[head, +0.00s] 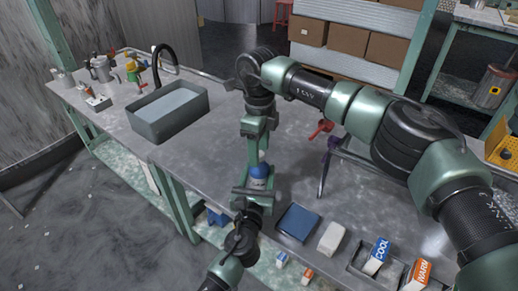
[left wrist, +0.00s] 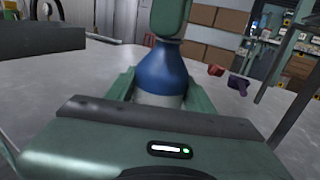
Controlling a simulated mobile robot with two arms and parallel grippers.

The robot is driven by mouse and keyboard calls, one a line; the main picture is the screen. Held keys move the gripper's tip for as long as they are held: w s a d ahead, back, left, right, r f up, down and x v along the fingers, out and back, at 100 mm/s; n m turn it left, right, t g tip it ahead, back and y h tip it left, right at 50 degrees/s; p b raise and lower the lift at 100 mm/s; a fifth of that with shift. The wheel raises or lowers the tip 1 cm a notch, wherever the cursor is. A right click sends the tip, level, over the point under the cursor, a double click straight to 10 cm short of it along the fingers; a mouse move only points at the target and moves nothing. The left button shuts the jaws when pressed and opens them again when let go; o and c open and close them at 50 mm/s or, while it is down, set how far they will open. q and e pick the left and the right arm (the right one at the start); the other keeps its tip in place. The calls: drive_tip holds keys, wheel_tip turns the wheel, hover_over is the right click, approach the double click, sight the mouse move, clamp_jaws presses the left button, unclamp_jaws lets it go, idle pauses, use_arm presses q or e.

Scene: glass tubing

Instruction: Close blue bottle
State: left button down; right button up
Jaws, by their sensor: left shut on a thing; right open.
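The blue bottle (head: 259,171) stands on the grey worktop near its front edge. It has a blue upper part and a pale lower band, and it looks upright. My left gripper (head: 256,186) is shut on the bottle's lower part; in the left wrist view its green fingers flank the bottle (left wrist: 161,75). My right gripper (head: 260,148) points down from above, right over the bottle's top, and is open. In the left wrist view the right gripper (left wrist: 170,18) covers the bottle's mouth. I cannot tell whether a cap is there.
A sink (head: 168,112) with a black tap is to the left. A red item (head: 320,129) and a purple clamp on a stand (head: 326,160) are to the right. A blue tray (head: 297,223), a white block (head: 331,238) and COOL (head: 377,254) and WARM (head: 418,274) boxes line the front.

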sight(257, 180)
wheel_tip(257, 180, up, 12)
idle(0.4)
use_arm(q)
drive_tip(key=shift+c, duration=2.4)
unclamp_jaws()
drive_tip(key=shift+s, duration=0.1)
drive_tip(key=s, duration=0.2)
drive_tip(key=s+a, duration=0.1)
drive_tip(key=s, duration=0.4)
drive_tip(key=shift+s+a+p, duration=0.15)
drive_tip(key=shift+s+p, duration=0.1)
drive_tip(key=shift+p, duration=0.05)
use_arm(e)
drive_tip(key=shift+r, duration=0.25)
